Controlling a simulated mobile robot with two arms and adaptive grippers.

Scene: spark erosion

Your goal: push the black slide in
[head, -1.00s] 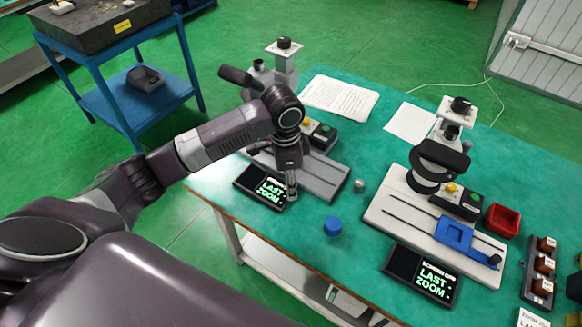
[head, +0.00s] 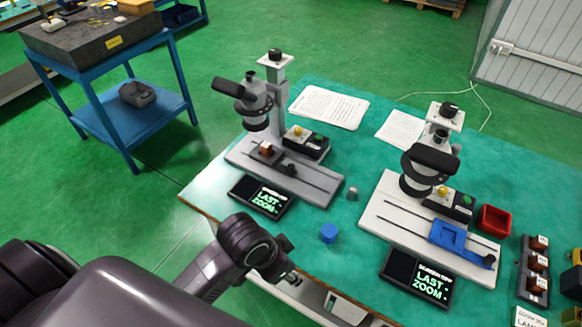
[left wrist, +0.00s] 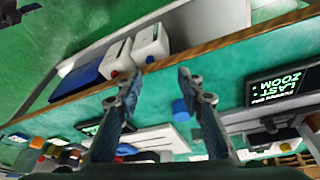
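The black slide (head: 288,169) sits on the grey base (head: 318,186) of the left microscope (head: 256,102), with its dark knob on the right end. A small brown block (head: 266,149) rests on it, below the microscope's lens. My left gripper (head: 291,262) is at the table's front edge, well in front of the slide and apart from it. In the left wrist view its two fingers (left wrist: 158,80) are spread with nothing held between them. My right gripper is in neither view.
A small screen (head: 262,196) lies before the grey base. A blue cap (head: 328,233) and a small grey piece (head: 352,193) stand on the table. A second microscope (head: 428,165) has a blue slide (head: 447,236). A red tray (head: 494,221) is at right.

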